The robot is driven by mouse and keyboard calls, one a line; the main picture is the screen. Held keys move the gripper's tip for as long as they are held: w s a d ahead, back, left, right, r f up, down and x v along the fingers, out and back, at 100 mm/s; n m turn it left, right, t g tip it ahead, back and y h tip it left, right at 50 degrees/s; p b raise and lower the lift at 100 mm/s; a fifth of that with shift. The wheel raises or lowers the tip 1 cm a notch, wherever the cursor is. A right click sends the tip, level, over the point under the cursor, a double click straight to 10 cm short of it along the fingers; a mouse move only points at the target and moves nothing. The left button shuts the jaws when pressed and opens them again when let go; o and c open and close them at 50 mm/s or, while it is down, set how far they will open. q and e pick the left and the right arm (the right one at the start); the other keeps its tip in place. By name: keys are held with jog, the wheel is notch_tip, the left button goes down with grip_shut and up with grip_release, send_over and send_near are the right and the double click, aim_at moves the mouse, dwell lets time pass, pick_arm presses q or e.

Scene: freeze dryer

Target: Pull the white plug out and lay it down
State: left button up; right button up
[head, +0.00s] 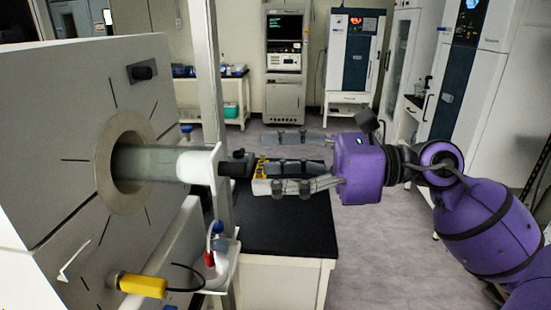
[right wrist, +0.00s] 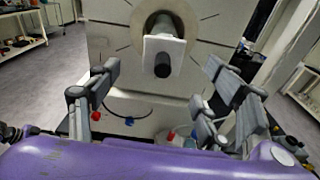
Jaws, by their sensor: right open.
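The white plug (head: 198,166) sits at the end of a clear tube (head: 150,165) that comes out of a round metal ring in the big panel. Its black knob (head: 238,164) points toward my right gripper (head: 265,162). The right gripper is open and empty, its fingers apart just right of the knob in the head view. In the right wrist view the white plug (right wrist: 150,50) and its dark knob (right wrist: 162,66) show between the spread fingers, with no finger visibly closed on them. My left gripper is not in view.
The panel (head: 60,130) fills the left side. A yellow connector (head: 143,286) with a black cable is below the tube. Small bottles stand on a white ledge (head: 222,272) beneath the plug. A pale upright post (head: 207,80) rises behind. A black-topped table (head: 285,235) has free room.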

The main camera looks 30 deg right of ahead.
aim_at(219, 165)
jog(key=shift+w+a+r, duration=0.15)
jog(key=shift+w+r, duration=0.1)
jog(key=x, duration=0.3)
jog(key=p+x, duration=0.1)
jog(key=x, duration=0.2)
jog(key=shift+w+a+r, duration=0.15)
jog(key=shift+w+a, duration=0.05)
jog(key=shift+w, duration=0.05)
jog(key=shift+w+a+p, duration=0.2)
jog(key=shift+a+p, duration=0.1)
jog(key=shift+c, duration=0.3)
